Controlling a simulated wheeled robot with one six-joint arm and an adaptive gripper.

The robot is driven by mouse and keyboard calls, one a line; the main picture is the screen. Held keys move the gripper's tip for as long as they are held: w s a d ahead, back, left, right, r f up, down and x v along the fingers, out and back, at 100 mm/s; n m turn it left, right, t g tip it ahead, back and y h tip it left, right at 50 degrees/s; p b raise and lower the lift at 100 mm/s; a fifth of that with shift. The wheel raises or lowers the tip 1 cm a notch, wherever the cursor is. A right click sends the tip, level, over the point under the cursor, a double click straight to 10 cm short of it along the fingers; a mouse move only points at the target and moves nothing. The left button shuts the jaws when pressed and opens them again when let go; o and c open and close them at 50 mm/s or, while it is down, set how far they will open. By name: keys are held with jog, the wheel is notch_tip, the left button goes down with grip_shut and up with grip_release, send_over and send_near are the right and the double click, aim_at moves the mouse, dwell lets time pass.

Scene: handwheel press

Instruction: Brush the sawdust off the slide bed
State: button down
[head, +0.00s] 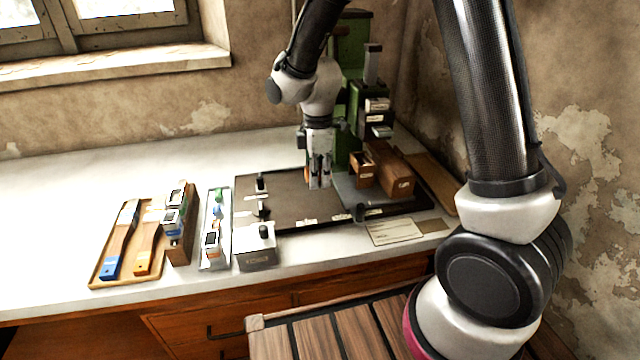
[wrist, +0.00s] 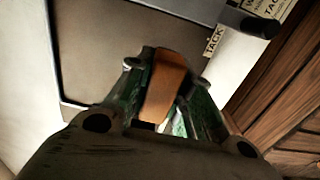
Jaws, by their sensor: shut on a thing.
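My gripper (head: 320,186) points down over the right part of a dark board beside the green press (head: 350,45). In the wrist view my gripper (wrist: 163,95) is shut on a brown wooden piece (wrist: 167,80); I cannot tell whether it is a brush handle. Two wooden-handled brushes, one blue-ended (head: 113,262) and one orange-ended (head: 146,257), lie in a tray (head: 96,284) at the left. I cannot make out sawdust.
The dark board (head: 280,195) carries small black knobs. A wooden rack (head: 181,252), a narrow tray (head: 215,264) and a grey box (head: 259,259) stand along the front. Wooden blocks (head: 397,180) stand right of my gripper. The white bench (head: 60,200) is clear at far left.

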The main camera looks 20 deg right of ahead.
jog(key=shift+r, duration=1.3)
